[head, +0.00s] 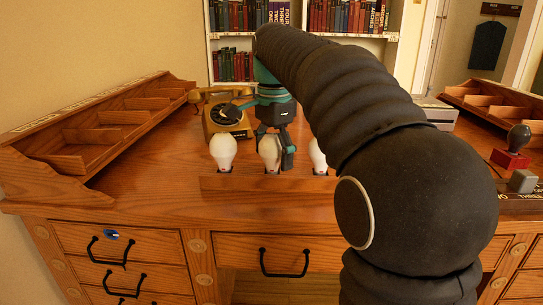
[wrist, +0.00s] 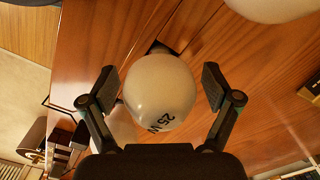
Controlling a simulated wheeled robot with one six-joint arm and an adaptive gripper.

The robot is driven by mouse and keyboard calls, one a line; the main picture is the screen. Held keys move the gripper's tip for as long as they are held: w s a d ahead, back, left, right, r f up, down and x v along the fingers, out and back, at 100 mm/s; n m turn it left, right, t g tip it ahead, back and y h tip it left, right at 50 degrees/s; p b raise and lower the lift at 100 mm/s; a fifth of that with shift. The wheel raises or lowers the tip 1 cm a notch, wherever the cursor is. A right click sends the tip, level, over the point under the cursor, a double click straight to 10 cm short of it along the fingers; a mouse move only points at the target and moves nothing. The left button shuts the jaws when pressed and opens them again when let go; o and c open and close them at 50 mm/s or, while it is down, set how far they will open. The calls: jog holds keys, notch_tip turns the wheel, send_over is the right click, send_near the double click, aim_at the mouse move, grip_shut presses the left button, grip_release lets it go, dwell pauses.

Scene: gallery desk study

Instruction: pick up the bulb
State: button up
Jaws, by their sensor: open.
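Three white bulbs stand upright in a row in a low wooden holder (head: 235,185) on the desk: a left bulb (head: 223,150), a middle bulb (head: 269,150) and a right bulb (head: 318,155). My gripper (head: 278,146) is at the middle bulb, coming down from above and behind it. In the wrist view my gripper (wrist: 159,80) is open, with a finger on each side of a round white bulb (wrist: 160,88) marked "25 W". Gaps show between the bulb and both fingertips. Part of another white bulb (wrist: 272,6) shows at the top right.
An old yellow telephone (head: 226,118) stands just behind the left bulb. Wooden pigeonhole racks line the desk's left (head: 110,125) and right (head: 490,105) sides. A red-based stamp (head: 511,155) stands at the right. My arm hides much of the desk's right half.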

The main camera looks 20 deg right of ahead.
jog(key=shift+c, duration=0.2)
jog(key=c, duration=1)
jog(key=shift+r, duration=0.1)
notch_tip(320, 180, up, 10)
jog(key=p, duration=0.3)
